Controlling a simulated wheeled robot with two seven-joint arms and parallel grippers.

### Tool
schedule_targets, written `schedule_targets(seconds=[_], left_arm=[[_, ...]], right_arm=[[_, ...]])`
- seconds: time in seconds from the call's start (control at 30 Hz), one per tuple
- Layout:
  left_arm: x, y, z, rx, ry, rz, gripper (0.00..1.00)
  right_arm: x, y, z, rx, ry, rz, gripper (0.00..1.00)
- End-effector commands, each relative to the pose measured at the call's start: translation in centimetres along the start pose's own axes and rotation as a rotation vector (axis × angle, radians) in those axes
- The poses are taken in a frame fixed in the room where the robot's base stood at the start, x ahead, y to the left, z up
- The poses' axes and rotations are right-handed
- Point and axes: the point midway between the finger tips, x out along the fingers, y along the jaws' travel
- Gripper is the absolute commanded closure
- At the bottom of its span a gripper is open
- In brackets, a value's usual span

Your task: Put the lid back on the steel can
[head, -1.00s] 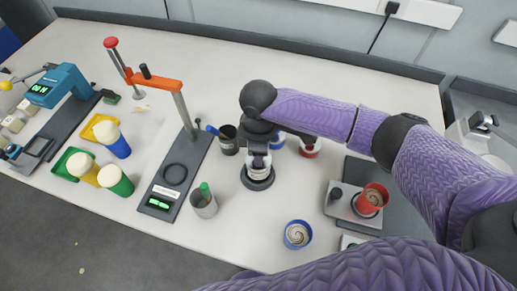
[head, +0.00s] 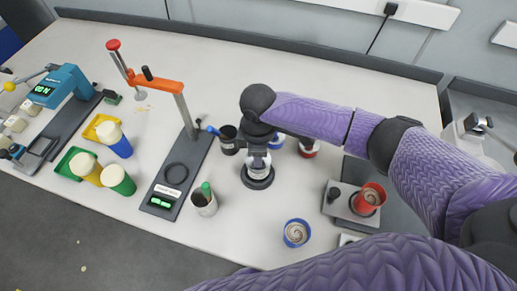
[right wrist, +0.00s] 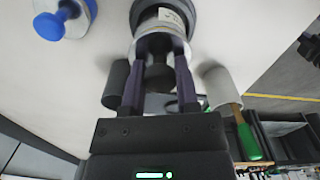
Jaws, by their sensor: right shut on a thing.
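The steel can (head: 258,171) stands upright in a dark round base at the middle of the table, its pale label partly showing. My right gripper (head: 258,148) is directly above it, pointing down. In the right wrist view, my right gripper (right wrist: 160,75) is shut on the dark knob of the silver lid (right wrist: 160,42). The lid is lined up with the can (right wrist: 172,16) and at its top. I cannot tell whether it is fully seated. The fingers partly hide the lid in the head view. My left gripper is not in view.
A steel cup with a green-handled tool (head: 204,201) stands left of the can, and a dark mug (head: 228,140) behind it. A blue cup (head: 297,233) is at front right. A red cup (head: 369,198) sits on a device at right. An orange-armed stand (head: 150,82) is at left.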

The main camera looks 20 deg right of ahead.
Motion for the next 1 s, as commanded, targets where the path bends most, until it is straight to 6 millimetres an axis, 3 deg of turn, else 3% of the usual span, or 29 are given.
schedule_targets(seconds=[0.3, 0.33, 0.5, 0.7, 0.8, 1.0], left_arm=[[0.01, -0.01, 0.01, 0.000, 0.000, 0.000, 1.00], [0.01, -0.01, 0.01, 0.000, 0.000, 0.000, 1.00], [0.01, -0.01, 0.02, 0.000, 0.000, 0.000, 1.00], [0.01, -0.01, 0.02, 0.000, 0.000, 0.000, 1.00], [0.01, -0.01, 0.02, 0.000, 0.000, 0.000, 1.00], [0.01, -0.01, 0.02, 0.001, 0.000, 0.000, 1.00]], right_arm=[[0.03, 0.00, 0.01, 0.000, 0.000, 0.000, 1.00], [0.03, 0.00, 0.01, 0.000, 0.000, 0.000, 0.59], [0.03, 0.00, 0.02, 0.000, -0.001, 0.000, 0.23], [0.04, 0.00, 0.03, 0.000, -0.001, 0.000, 0.18], [0.04, 0.00, 0.03, 0.000, -0.001, 0.000, 0.00], [0.03, 0.00, 0.03, 0.000, -0.001, 0.000, 0.00]])
